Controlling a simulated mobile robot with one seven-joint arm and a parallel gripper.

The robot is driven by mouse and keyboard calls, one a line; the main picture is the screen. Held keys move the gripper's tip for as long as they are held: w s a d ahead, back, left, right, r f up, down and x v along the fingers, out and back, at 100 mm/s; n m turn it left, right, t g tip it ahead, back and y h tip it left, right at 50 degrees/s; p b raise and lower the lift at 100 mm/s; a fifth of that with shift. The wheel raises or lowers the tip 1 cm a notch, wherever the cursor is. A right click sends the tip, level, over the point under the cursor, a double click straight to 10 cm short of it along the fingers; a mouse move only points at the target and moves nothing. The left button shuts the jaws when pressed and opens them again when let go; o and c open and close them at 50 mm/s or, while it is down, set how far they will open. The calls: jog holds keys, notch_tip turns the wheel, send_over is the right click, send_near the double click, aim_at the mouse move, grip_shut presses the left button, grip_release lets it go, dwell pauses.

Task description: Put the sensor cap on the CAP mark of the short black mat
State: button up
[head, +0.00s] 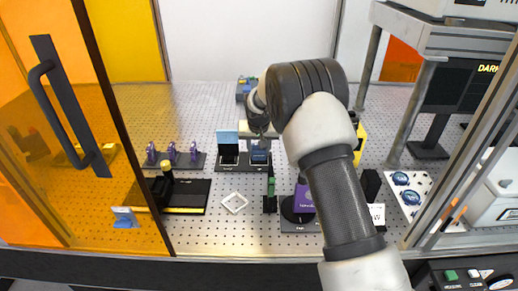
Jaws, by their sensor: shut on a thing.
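My gripper (262,136) points down at the middle of the perforated bench, partly hidden by my own wrist. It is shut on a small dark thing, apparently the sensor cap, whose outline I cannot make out. Directly below it in the picture is a blue block (260,154) on a black base; I cannot tell whether the held thing touches it. No CAP lettering is readable, so I cannot tell which dark base is the short black mat.
Purple clips (172,152) stand on a rack at the left. An orange door (80,130) and a metal stand (440,40) flank the bench.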

jog(key=shift+f+b, duration=0.35)
jog(key=shift+f, duration=0.05)
jog(key=o, duration=1.1)
jog(key=shift+r+p, duration=1.45)
jog(key=shift+r, duration=2.05)
